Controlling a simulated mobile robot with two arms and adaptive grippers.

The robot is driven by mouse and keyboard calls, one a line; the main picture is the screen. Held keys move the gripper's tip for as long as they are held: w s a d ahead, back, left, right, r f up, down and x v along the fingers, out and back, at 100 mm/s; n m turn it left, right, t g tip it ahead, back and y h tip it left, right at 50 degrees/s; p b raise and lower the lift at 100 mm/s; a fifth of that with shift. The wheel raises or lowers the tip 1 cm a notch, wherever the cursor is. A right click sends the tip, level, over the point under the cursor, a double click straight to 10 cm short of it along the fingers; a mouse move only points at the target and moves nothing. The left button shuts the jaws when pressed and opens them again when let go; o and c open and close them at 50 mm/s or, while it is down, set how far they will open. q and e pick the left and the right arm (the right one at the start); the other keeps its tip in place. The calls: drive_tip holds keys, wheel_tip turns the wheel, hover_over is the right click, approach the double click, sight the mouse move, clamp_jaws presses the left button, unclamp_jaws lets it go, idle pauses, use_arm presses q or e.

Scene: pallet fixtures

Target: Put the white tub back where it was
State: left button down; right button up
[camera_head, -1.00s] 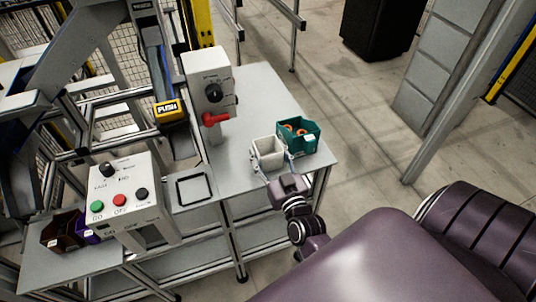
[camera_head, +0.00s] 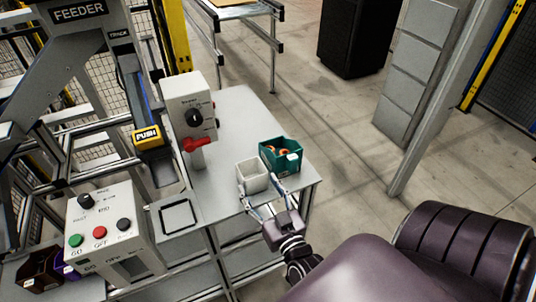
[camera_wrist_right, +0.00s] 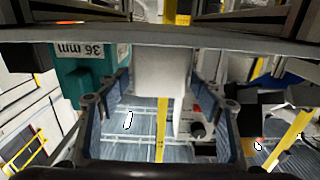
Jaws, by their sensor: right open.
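The white tub (camera_head: 252,178) stands upright on the grey table in the head view, close beside a teal bin (camera_head: 283,158). The tub also shows in the right wrist view (camera_wrist_right: 162,75), ahead of and between my fingers. My right gripper (camera_head: 260,190) is open at the near side of the tub, with one finger towards each side. I cannot tell whether the fingers touch the tub. A black square outline (camera_head: 178,216) lies empty on the table further left. My left gripper is out of view.
The teal bin holds orange rings and has a "36 mm" label in the wrist view (camera_wrist_right: 72,52). A grey box with a red handle (camera_head: 192,112) stands behind the tub. A button box (camera_head: 108,232) and dark bins (camera_head: 42,270) are at the left. The table's right edge is close.

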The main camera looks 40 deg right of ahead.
drive_tip(key=b+v, duration=0.1)
drive_tip(key=v, duration=0.5)
drive_tip(key=s+a+f+n+g+y, duration=0.1)
drive_tip(key=s+a+f+g+y, duration=0.15)
drive_tip(key=f, duration=0.95)
drive_tip(key=s+a+f+n+g+y, duration=0.1)
drive_tip(key=s+a+f+g, duration=0.25)
drive_tip(key=f, duration=0.75)
drive_tip(key=s+a+f+n+g+y, duration=0.1)
drive_tip(key=s+a+f+g+y, duration=0.2)
drive_tip(key=f, duration=0.9)
drive_tip(key=s+d+f+n+g+h, duration=0.1)
drive_tip(key=s+f+g, duration=0.2)
drive_tip(key=s+f, duration=0.6)
drive_tip(key=s+d+f+n+g+h, duration=0.1)
drive_tip(key=s+f+g, duration=0.3)
drive_tip(key=s+f, duration=0.4)
drive_tip(key=s+d, duration=0.1)
drive_tip(key=s, duration=0.5)
drive_tip(key=shift+s+f, duration=0.35)
drive_tip(key=shift+a, duration=0.1)
